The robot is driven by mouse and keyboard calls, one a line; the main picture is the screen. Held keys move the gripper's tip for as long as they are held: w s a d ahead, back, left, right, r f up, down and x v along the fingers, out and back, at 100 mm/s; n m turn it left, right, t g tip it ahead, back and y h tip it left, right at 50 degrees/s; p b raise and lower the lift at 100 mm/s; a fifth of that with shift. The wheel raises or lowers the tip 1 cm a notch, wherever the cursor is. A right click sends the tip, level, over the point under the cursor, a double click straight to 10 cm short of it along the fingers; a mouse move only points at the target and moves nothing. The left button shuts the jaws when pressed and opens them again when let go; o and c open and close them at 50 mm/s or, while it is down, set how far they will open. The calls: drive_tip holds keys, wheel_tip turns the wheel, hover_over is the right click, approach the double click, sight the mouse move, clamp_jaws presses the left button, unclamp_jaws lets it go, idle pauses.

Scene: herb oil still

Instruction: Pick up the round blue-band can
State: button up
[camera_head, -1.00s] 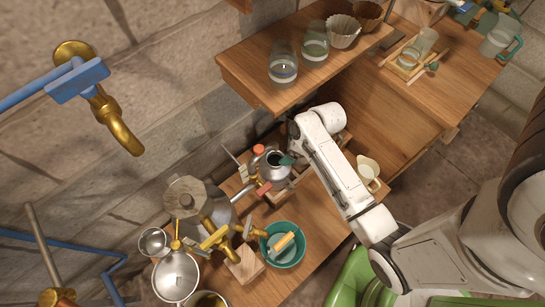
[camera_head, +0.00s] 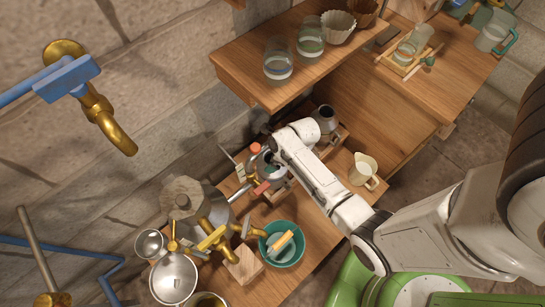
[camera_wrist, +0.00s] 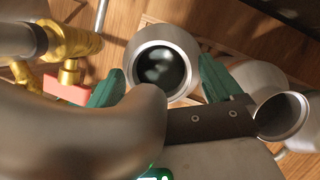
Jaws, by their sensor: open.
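In the wrist view a grey metal can (camera_wrist: 187,47) with a round, dark open mouth lies between the two green fingertips of my gripper (camera_wrist: 160,84). The jaws are open, one finger on each side of the mouth; I cannot tell whether they touch it. In the head view this can (camera_head: 265,172) stands on the lower bench, partly hidden by my arm. A second grey can (camera_head: 325,118) stands to its right, and what appears to be this can (camera_wrist: 287,117) shows at the right of the wrist view. No blue band is visible on either can.
Brass pipework (camera_head: 214,238) and a teal bowl (camera_head: 284,256) lie left of and in front of the cans. A cream jug (camera_head: 361,169) stands to the right. A shelf with glass jars (camera_head: 278,62) overhangs behind. Brass fittings (camera_wrist: 72,44) are close at left in the wrist view.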

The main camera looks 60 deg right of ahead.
clamp_jaws()
drive_tip(key=shift+r, duration=0.15)
idle(0.9)
